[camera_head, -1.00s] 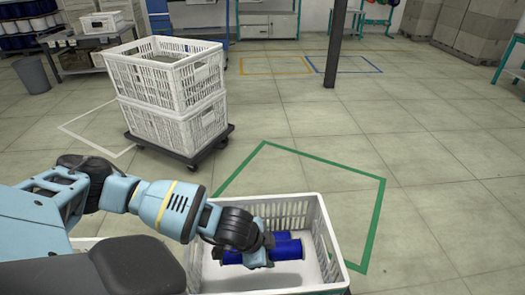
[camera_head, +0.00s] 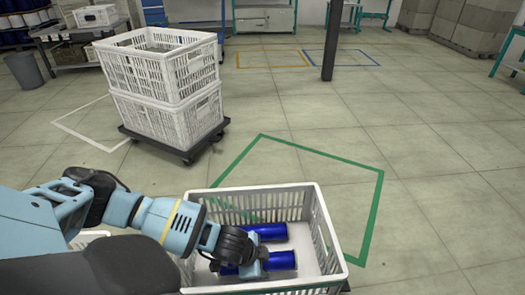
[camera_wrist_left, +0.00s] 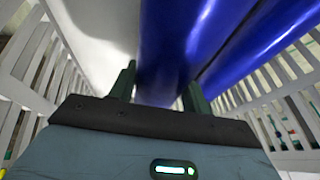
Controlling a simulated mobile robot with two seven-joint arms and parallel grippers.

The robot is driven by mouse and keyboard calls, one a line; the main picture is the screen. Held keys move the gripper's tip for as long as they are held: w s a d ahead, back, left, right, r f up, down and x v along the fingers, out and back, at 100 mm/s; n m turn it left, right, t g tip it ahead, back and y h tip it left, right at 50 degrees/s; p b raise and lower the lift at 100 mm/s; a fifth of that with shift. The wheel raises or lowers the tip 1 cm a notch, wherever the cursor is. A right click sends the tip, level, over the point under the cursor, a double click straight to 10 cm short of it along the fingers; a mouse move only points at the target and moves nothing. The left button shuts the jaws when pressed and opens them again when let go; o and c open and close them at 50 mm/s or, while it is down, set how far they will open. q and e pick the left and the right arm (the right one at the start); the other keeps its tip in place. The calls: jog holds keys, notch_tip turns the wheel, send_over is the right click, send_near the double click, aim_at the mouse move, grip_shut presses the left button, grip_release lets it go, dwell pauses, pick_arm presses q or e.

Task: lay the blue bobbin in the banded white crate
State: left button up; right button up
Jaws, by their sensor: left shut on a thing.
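The white slatted crate (camera_head: 332,240) stands open in front of me at the bottom of the head view; I cannot make out a band on it. My left gripper (camera_head: 254,268) is inside it, shut on a blue bobbin (camera_head: 282,261). The fingers (camera_wrist_left: 158,92) show on both sides of this bobbin (camera_wrist_left: 176,50) in the wrist view. I cannot tell whether it touches the crate floor. A second blue bobbin (camera_head: 268,232) lies behind it, roughly parallel, and shows at the right in the wrist view (camera_wrist_left: 262,40). My right gripper is not in view.
Two stacked white crates (camera_head: 165,95) stand on a dark dolly (camera_head: 190,153) at the back left. A dark post (camera_head: 330,50) stands farther back. The floor inside the green outline (camera_head: 378,200) and to the right is clear.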

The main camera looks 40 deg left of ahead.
jog(key=shift+w, duration=0.4)
